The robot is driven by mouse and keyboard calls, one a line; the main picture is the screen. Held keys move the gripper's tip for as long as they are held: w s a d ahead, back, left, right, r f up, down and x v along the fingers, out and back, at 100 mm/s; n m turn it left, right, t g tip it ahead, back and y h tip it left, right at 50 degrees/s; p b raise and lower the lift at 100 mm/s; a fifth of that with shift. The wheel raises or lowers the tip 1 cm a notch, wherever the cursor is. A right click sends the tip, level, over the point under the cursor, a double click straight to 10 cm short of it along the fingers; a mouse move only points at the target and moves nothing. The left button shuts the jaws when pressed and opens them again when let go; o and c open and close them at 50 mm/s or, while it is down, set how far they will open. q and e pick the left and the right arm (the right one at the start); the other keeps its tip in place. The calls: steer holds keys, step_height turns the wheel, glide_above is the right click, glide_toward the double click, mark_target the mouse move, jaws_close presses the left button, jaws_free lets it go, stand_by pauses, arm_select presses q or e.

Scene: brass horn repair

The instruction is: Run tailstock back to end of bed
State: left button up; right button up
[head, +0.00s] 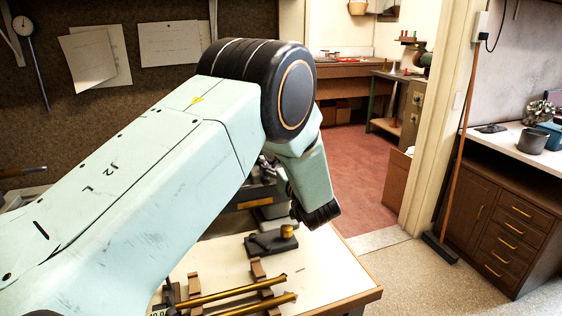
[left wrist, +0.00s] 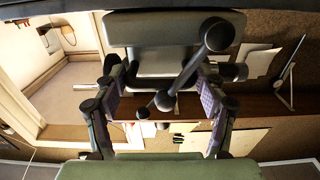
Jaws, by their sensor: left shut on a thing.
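In the left wrist view, a grey block with rounded corners (left wrist: 150,62), which looks like the tailstock, sits between the fingers of my left gripper (left wrist: 160,68). The fingers are apart, one on each side of it, and the gripper is shut on it. A dark crank handle with ball ends (left wrist: 190,70) crosses in front of the block. In the head view my left arm covers most of the machine; only a dark part of it (head: 262,192) shows below the wrist. The left fingertips and the bed's end are hidden there. My right gripper is not in view.
Brass tubes (head: 235,293) rest on wooden supports at the front of the pale bench (head: 335,268). A dark block with a brass piece (head: 270,243) stands behind them. The bench's right part is clear. A dark cabinet (head: 505,215) stands farther right.

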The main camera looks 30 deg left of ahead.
arm_select(q)
steer(key=shift+a+r, duration=0.15)
steer(key=shift+r, duration=0.05)
steer(key=o, duration=1.3)
steer(key=shift+o, duration=0.4)
steer(key=shift+s, duration=0.15)
steer(key=shift+f, duration=0.1)
steer(key=shift+s+d, duration=0.1)
steer(key=shift+d, duration=0.15)
steer(key=v, duration=0.7)
steer(key=shift+a, duration=0.15)
